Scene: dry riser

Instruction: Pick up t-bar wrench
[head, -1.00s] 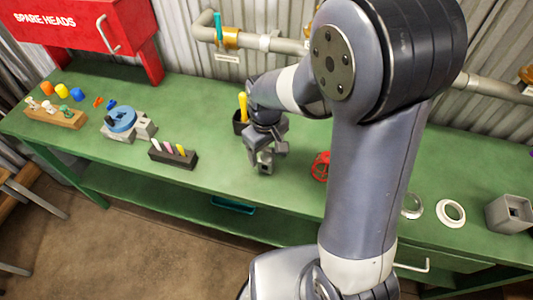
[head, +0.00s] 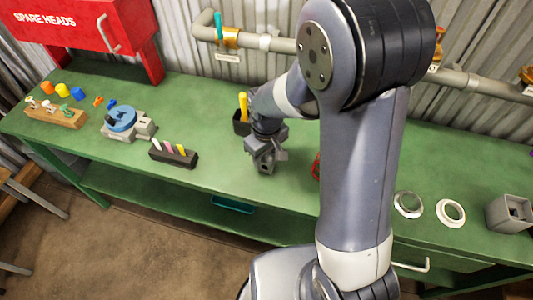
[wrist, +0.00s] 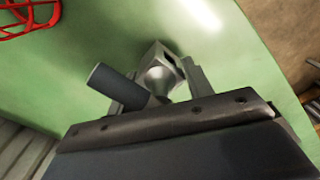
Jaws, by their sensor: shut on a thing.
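The t-bar wrench (wrist: 162,76) has a pale metal square socket end and a dark grey cylindrical bar (wrist: 112,84) sticking out to the left in the wrist view. In the head view its socket end (head: 266,168) shows just below my gripper (head: 265,148), over the green bench. My gripper is shut on the wrench, with its fingers on either side of the metal part in the wrist view. The rest of the wrench is hidden by the gripper. I cannot tell whether it touches the bench.
A black holder (head: 240,124) with a yellow-handled tool stands behind my gripper. A black block (head: 173,154) with several coloured pegs is to the left. A red handwheel (wrist: 28,16) lies nearby, mostly behind my arm in the head view. The bench front by the gripper is clear.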

